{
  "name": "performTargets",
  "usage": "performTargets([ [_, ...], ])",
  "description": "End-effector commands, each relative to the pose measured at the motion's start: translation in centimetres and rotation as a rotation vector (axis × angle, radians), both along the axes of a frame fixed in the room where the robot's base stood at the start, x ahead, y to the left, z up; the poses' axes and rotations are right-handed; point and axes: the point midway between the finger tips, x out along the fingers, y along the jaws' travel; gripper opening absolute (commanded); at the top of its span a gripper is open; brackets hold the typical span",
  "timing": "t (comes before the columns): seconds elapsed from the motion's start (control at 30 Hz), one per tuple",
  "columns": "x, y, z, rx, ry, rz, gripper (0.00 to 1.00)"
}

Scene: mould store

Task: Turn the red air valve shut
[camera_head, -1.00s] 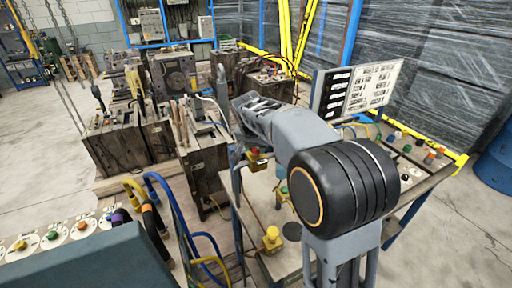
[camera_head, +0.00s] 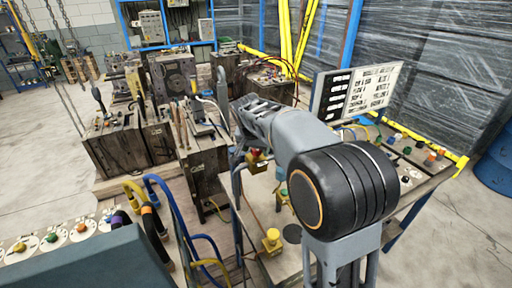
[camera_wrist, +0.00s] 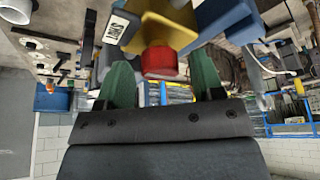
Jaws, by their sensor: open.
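The red air valve shows in the wrist view as a red knob (camera_wrist: 160,62) on a yellow body (camera_wrist: 165,27). In the head view a small red knob (camera_head: 255,153) on a yellow body sits just below my arm. My gripper (camera_wrist: 163,72) has two green fingers standing apart, one on each side of the red knob in the wrist view. Gaps show beside the knob, and I cannot see contact. In the head view my arm hides the fingers.
A white label plate (camera_wrist: 117,27) is beside the yellow body. A yellow knob (camera_head: 272,240) stands on the bench nearer me. Worn mould blocks (camera_head: 116,145) crowd the left, and blue and yellow hoses (camera_head: 170,200) rise at front left. A sign board (camera_head: 356,92) stands at right.

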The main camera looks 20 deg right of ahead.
Motion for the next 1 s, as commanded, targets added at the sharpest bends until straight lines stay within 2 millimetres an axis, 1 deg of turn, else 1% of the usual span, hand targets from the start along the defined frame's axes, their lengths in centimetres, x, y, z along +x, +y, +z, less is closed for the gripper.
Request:
performTargets([
  [0.13, -0.2, 0.2, 0.6, 0.000, -0.001, 0.000, 0.61],
  [0.23, -0.5, 0.5, 1.8, -0.001, -0.003, 0.002, 0.61],
  [0.5, -2.3, 1.7, 6.9, 0.000, -0.005, 0.002, 0.61],
  [0.7, -3.4, 2.4, 10.1, 0.000, -0.003, 0.001, 0.61],
  [0.8, -3.8, 2.7, 11.3, 0.000, -0.003, 0.001, 0.61],
  [1.0, -4.3, 2.9, 12.6, 0.000, -0.001, 0.000, 0.61],
])
